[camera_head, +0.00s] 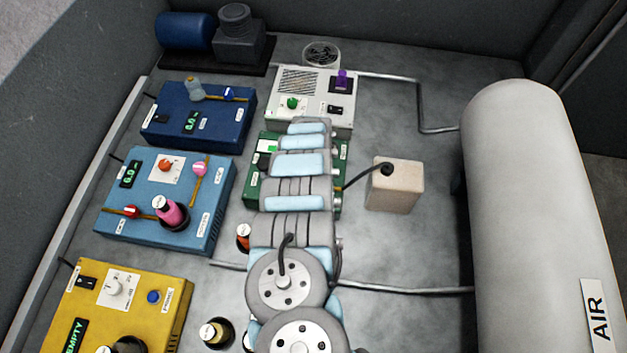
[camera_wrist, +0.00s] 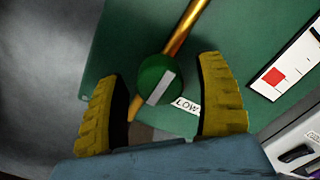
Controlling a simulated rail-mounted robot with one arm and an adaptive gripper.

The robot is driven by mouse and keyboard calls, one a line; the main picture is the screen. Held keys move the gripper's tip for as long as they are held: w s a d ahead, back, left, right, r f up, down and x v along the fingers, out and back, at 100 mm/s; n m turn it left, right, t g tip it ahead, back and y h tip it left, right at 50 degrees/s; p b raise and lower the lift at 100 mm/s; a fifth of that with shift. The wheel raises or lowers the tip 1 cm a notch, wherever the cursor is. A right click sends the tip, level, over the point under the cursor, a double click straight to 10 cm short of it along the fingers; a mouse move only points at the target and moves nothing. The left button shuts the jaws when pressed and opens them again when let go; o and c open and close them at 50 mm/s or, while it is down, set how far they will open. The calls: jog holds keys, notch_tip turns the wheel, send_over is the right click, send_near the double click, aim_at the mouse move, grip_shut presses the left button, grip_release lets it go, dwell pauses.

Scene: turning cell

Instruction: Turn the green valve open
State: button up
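The green valve (camera_wrist: 152,72) is a round knob with a pale grey bar across it, on a copper pipe (camera_wrist: 190,32) over a green panel (camera_wrist: 120,45). A label reading LOW (camera_wrist: 186,106) is beside it. My gripper (camera_wrist: 160,70) is open, with one yellow finger left of the valve and one right of it. Gaps show between the valve and both fingers in the wrist view. In the head view my arm covers the gripper and the valve; only parts of the green box (camera_head: 252,187) show.
A white box (camera_head: 318,88) with a green knob (camera_head: 292,103) stands behind the green box. Blue (camera_head: 235,115), light blue (camera_head: 140,228) and yellow (camera_head: 170,318) boxes stand to the left. A beige block (camera_head: 400,190) and a large AIR tank (camera_head: 530,190) are to the right.

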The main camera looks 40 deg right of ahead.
jog(key=shift+r, duration=0.15)
jog(key=shift+w+r, duration=0.1)
jog(key=shift+r, duration=0.8)
notch_tip(320, 180, up, 8)
jog(key=shift+r, duration=1)
